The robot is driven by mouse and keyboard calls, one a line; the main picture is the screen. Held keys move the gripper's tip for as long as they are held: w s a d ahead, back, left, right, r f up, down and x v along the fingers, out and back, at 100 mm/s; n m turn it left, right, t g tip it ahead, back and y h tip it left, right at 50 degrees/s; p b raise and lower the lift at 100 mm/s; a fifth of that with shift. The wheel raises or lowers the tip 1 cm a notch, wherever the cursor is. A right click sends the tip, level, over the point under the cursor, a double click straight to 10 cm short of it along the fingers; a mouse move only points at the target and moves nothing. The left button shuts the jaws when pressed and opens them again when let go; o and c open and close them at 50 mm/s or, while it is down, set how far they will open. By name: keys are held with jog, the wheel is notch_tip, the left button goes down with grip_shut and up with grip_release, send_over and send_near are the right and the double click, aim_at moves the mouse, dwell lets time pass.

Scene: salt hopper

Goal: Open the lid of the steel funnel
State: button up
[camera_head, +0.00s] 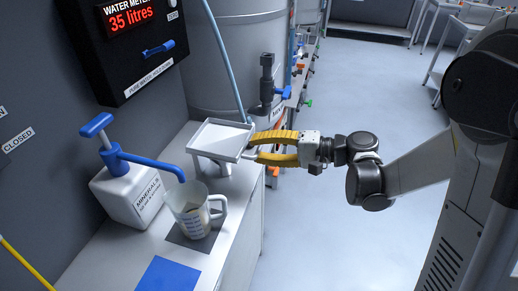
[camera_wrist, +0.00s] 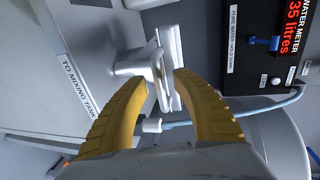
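The steel funnel (camera_head: 222,137) is a pale, square, shallow-looking hopper top on the grey bench, behind the jug. I cannot clearly tell its lid from its body. My gripper (camera_head: 253,147) reaches in from the right with two yellow fingers at the funnel's right edge. In the wrist view my gripper (camera_wrist: 160,82) has its fingers apart, with the pale funnel (camera_wrist: 160,68) just ahead of and between the tips. A small pale knob or bar end (camera_wrist: 152,125) shows between the fingers. No firm grip on it is visible.
A white minerals dispenser (camera_head: 130,190) with a blue pump and a measuring jug (camera_head: 194,210) stand on the bench's near left. A black water meter (camera_head: 130,45) hangs on the wall. A large tank (camera_head: 230,55) and blue-handled valve (camera_head: 268,88) stand behind. Open floor lies right.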

grip_shut()
jog(key=shift+r, duration=0.15)
jog(key=shift+r+h+p, duration=0.3)
jog(key=shift+r+p, duration=0.25)
jog(key=shift+p, duration=0.35)
jog(key=w+a+r+g+h+p, duration=0.1)
jog(key=a+r+g+h+p, duration=0.15)
jog(key=r+h+p, duration=0.65)
jog(key=w+a+r+g+h+p, duration=0.2)
jog(key=a+r+p, duration=0.5)
jog(key=a+p, duration=0.4)
jog(key=shift+w+r+h+p, duration=0.15)
jog(key=shift+w+h+p, duration=0.7)
jog(key=shift+w+h, duration=0.1)
jog(key=shift+d, duration=0.1)
grip_release()
jog(key=shift+g, duration=0.25)
